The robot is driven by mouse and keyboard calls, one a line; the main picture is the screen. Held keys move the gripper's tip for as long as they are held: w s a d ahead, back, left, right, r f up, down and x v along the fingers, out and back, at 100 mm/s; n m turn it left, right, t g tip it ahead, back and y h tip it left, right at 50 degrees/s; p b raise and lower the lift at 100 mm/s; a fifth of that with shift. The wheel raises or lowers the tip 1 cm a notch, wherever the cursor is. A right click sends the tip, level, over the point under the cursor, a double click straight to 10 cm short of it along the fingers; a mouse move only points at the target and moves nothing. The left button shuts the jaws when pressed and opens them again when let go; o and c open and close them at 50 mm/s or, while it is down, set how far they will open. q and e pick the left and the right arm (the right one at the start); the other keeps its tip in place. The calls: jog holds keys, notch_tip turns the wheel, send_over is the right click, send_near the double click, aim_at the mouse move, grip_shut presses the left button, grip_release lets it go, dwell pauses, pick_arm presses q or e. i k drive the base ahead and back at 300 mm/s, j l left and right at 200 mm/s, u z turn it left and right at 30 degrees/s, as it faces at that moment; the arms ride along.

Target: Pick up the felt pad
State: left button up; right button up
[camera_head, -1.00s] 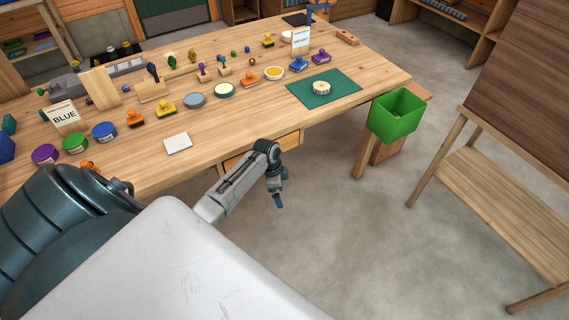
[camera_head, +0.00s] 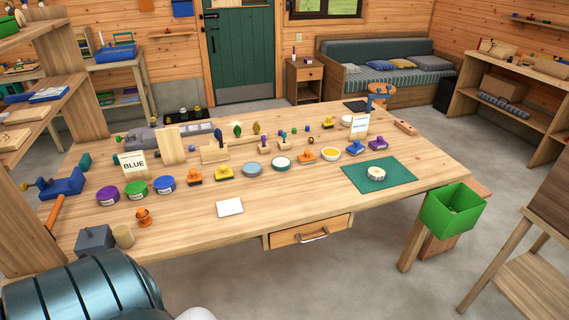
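I cannot tell for sure which thing is the felt pad. Round shallow pads stand in a row on the workbench (camera_head: 330,195): a grey-blue one (camera_head: 251,169), a cream one (camera_head: 281,163) and a yellow one in a white rim (camera_head: 329,154). A flat white square (camera_head: 229,207) lies near the front edge, left of the drawer. A pale round piece with a ridged side (camera_head: 376,173) sits on a green mat (camera_head: 400,178) at the right. Neither of my grippers is in view.
Purple, green and blue round tins (camera_head: 136,189) and a BLUE sign (camera_head: 133,165) stand at the left. Several stamps (camera_head: 224,172) stand along the middle. A green bin (camera_head: 452,211) is at the right end. The front strip near the drawer (camera_head: 311,230) is mostly clear.

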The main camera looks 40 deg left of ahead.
aim_at(308, 158)
jog(key=i+j+u, duration=0.15)
jog(key=u, duration=0.3)
jog(key=i+u, duration=0.65)
jog(key=u, duration=0.25)
jog(key=i+l+u, duration=0.1)
jog(key=i+l, duration=0.15)
jog(key=i, duration=0.25)
jog(key=i+l+u, duration=0.1)
jog(key=i+l, duration=0.2)
jog(key=i, duration=0.2)
